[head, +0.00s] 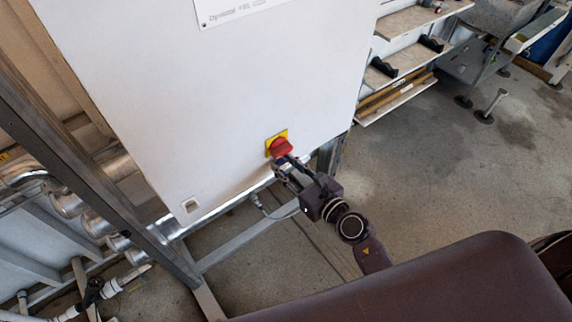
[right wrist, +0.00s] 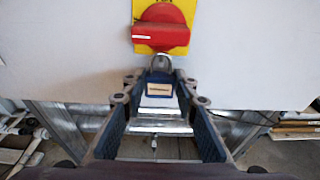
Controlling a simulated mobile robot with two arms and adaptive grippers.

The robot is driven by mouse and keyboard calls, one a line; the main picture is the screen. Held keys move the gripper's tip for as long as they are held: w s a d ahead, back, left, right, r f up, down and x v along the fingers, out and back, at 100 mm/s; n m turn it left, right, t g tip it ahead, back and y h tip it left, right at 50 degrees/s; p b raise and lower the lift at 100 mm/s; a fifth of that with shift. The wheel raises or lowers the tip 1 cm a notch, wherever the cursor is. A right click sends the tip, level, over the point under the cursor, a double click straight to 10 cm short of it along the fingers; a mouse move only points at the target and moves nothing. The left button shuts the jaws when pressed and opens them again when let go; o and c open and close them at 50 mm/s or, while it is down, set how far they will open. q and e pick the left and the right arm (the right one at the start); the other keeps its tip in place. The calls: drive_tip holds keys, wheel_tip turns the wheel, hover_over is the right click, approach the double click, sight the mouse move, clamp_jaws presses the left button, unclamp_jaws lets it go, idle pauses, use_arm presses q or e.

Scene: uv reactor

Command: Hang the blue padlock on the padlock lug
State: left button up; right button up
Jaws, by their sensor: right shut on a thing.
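My right gripper (head: 287,170) is shut on the blue padlock (right wrist: 160,90), just below the red rotary switch (head: 280,147) on the white cabinet. In the right wrist view the padlock's blue body with a pale label sits between the fingertips (right wrist: 160,92). Its grey shackle (right wrist: 161,62) points up, close under the lower edge of the red switch handle (right wrist: 161,35). I cannot tell whether the shackle touches the switch or passes through anything. The padlock lug cannot be made out separately. My left gripper is not in view.
The white cabinet (head: 220,90) stands on a grey metal frame (head: 245,238). Pipes (head: 70,205) run at the left. Shelves (head: 400,65) with black items stand at the back right. The floor (head: 420,160) right of the cabinet is largely clear.

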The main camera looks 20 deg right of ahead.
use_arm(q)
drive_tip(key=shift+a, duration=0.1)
use_arm(e)
drive_tip(key=o, duration=1.3)
drive_tip(key=v, duration=1.2)
